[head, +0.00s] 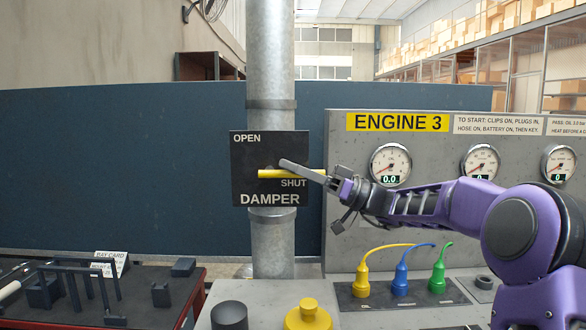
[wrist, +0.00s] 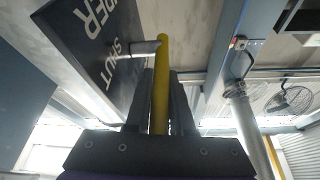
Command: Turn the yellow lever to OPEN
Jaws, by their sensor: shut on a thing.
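The yellow lever (head: 272,174) lies about horizontal across the black DAMPER plate (head: 248,187), pointing right, just above the word SHUT. The word OPEN is at the plate's upper left. My gripper (head: 305,172) reaches in from the right, with its fingers at the lever's right part. In the wrist view the yellow lever (wrist: 161,85) runs between the two fingers of my gripper (wrist: 160,100), which is shut on it. The fingers hide part of the lever in the head view.
A metal pipe (head: 271,60) runs vertically behind the plate. The grey ENGINE 3 panel (head: 343,235) with gauges stands close on the right, behind my arm. Yellow, blue and green plugs (head: 400,278) sit below. A blue partition (head: 120,170) spans the left.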

